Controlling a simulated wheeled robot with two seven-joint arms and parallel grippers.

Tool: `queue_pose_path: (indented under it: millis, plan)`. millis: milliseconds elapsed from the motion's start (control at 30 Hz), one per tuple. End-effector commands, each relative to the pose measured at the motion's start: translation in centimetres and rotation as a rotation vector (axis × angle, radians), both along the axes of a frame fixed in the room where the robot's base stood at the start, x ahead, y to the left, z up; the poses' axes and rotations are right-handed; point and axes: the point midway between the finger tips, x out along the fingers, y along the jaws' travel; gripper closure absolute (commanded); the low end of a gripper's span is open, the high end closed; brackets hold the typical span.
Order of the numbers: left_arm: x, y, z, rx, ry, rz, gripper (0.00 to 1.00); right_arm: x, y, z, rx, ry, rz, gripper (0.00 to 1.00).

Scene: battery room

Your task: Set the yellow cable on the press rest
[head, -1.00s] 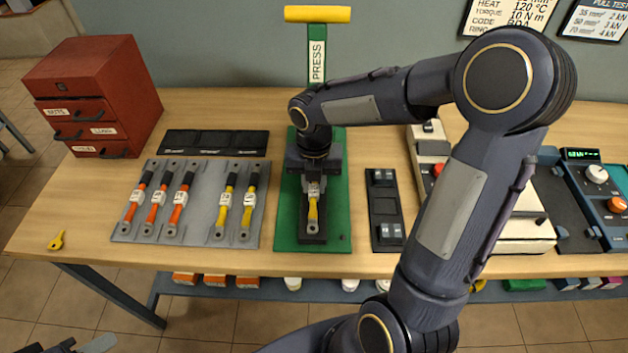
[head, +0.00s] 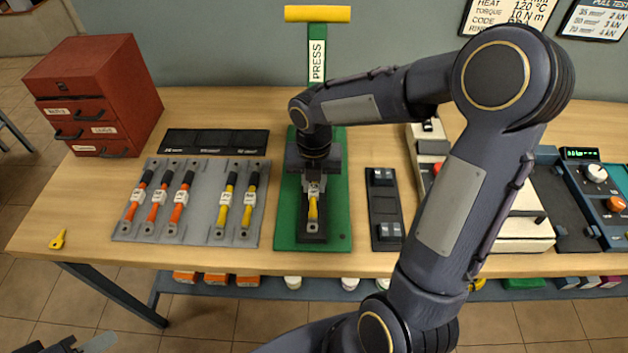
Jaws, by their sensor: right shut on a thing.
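The yellow cable (head: 313,209) lies lengthwise over the dark press rest (head: 313,238) on the green press base, its lug end toward the front edge. My right gripper (head: 313,184) points down over it, shut on the cable near its white tag. The far end of the cable is hidden under the gripper and wrist. Whether the cable touches the rest along its length is hard to tell. The press (head: 317,60) stands behind with its yellow handle up. Part of my left arm (head: 60,345) shows at the bottom left corner; its fingertips are not clear.
A grey board (head: 205,233) left of the press holds several orange and yellow cables. A dark three-part tray (head: 215,142) lies behind it. A red drawer cabinet (head: 95,95) stands at the left. A narrow black holder (head: 385,210) is right of the press. A yellow lug (head: 57,239) lies at front left.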

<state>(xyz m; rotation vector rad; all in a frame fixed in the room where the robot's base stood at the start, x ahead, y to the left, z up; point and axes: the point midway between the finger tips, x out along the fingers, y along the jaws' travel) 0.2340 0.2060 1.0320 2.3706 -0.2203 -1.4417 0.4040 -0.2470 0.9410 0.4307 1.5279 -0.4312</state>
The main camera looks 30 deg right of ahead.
Motion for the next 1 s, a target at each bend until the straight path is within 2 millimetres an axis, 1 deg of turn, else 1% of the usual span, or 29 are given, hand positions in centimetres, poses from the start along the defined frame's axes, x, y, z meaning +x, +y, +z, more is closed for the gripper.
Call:
queue_pose_path:
  millis: [733,767,900,933,1000]
  plan:
    - [0.0,0.0,-0.7,0.0,0.0,0.0,0.64,0.0,0.0,-1.1,0.0,0.0,0.0,1.0]
    - [0.0,0.0,-0.6,0.0,0.0,0.0,0.64,0.0,0.0,-1.1,0.0,0.0,0.0,0.75]
    - [0.0,0.0,-0.6,0.0,0.0,0.0,0.64,0.0,0.0,-1.0,0.0,0.0,0.0,0.56]
    - [0.0,0.0,-0.6,0.0,0.0,0.0,0.64,0.0,0.0,-1.0,0.0,0.0,0.0,0.53]
    - [0.0,0.0,-0.6,0.0,0.0,0.0,0.64,0.0,0.0,-1.0,0.0,0.0,0.0,0.53]
